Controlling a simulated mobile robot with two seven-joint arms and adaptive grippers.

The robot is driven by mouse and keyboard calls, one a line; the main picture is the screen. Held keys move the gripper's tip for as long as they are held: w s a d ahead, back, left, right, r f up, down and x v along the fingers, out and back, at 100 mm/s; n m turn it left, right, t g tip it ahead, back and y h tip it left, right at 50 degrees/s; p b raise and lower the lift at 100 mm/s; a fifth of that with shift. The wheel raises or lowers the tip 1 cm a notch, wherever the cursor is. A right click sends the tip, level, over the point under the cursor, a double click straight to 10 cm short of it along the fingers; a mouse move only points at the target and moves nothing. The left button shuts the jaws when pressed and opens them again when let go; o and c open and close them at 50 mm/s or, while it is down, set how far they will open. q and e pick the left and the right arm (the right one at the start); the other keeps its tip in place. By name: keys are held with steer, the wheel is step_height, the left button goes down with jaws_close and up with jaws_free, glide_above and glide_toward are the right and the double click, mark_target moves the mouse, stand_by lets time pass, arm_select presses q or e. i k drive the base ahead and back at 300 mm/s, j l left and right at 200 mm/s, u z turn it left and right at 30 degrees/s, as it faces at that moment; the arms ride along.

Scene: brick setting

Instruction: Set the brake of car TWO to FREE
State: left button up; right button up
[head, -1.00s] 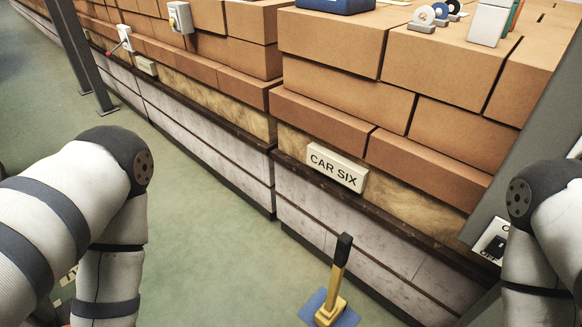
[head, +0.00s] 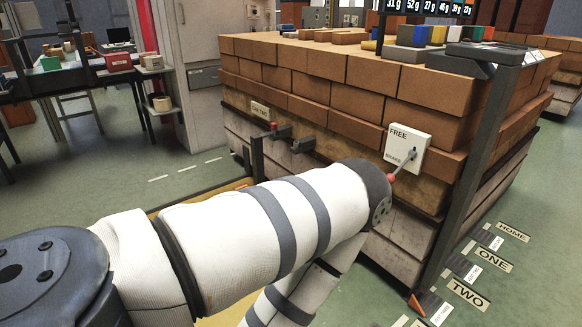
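A brick-loaded car fills the middle of the head view, with a small plate (head: 260,109) that seems to read CAR TWO. On its right part is a white brake panel (head: 407,146) marked FREE at the top and a smaller word, apparently BRAKED, lower down. Its grey lever with a red knob (head: 391,178) slants down and left, on the side of the lower word. My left arm reaches in from the left across the front of the car, its elbow just below and left of the knob. My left gripper is out of view, and so is my right.
Dark metal posts stand at the car's right end. Floor plates HOME (head: 513,231), ONE (head: 494,260) and TWO (head: 468,294) lie there beside an orange pointer (head: 416,305). Coloured blocks (head: 412,36) sit on the bricks. A workbench (head: 85,75) stands far left; green floor is open between.

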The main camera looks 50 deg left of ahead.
mark_target(412, 154)
steer(key=u, duration=1)
steer(key=i+l, duration=0.1)
steer(key=i, duration=0.3)
steer(key=i+l+u, duration=0.1)
steer(key=i, duration=0.3)
steer(key=i+l, duration=0.2)
steer(key=i, duration=0.2)
steer(key=u, duration=0.05)
